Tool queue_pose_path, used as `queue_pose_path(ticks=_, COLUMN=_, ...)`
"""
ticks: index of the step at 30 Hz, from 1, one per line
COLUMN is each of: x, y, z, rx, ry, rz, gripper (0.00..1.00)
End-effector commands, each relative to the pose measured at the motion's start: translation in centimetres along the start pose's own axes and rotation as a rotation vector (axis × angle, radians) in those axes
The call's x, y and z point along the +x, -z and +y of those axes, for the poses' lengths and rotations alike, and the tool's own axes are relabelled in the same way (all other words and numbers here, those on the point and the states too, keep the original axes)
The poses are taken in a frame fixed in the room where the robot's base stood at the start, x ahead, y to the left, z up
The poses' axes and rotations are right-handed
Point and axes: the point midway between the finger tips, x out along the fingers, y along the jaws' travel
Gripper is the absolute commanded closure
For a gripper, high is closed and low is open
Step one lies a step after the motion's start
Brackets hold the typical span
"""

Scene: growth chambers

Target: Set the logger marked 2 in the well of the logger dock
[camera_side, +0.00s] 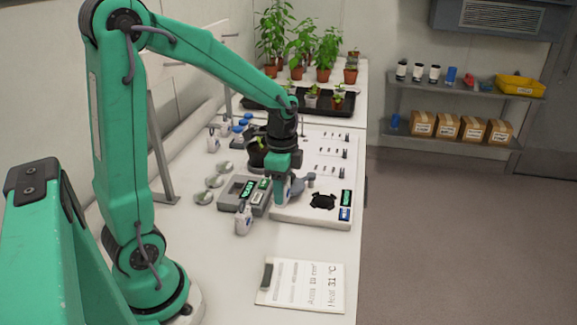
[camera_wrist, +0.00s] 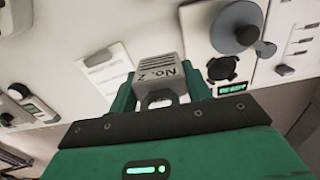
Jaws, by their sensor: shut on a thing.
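My gripper (camera_side: 281,192) is low over the bench, beside the left edge of the white panel. The logger has a loop on the end towards the camera. In the side view I cannot clearly make out the held logger behind the jaws. A grey box with raised walls and green displays (camera_side: 232,188), which looks like the logger dock, stands just left of my gripper. My gripper partly hides the box's right side. I cannot tell whether the logger touches anything.
A white logger-like item (camera_side: 243,219) stands in front of the grey box. The white panel (camera_side: 290,216) carries a black shape (camera_side: 323,201) and a blue-grey lever (camera_wrist: 237,27). A printed sheet (camera_side: 302,285) lies nearer, with bare bench around it.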

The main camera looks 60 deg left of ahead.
Motion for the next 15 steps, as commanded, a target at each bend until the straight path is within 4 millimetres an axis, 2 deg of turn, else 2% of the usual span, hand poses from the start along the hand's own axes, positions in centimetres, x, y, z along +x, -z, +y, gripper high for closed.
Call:
queue_pose_path(ticks=6, x=0.1, y=-3.8, z=-4.0, rx=-0.015, ry=0.0, rz=0.0, gripper=0.75)
queue_pose_path(ticks=15, x=0.3, y=-10.0, z=-8.5, rx=-0.025, ry=0.0, rz=0.0, gripper=0.75)
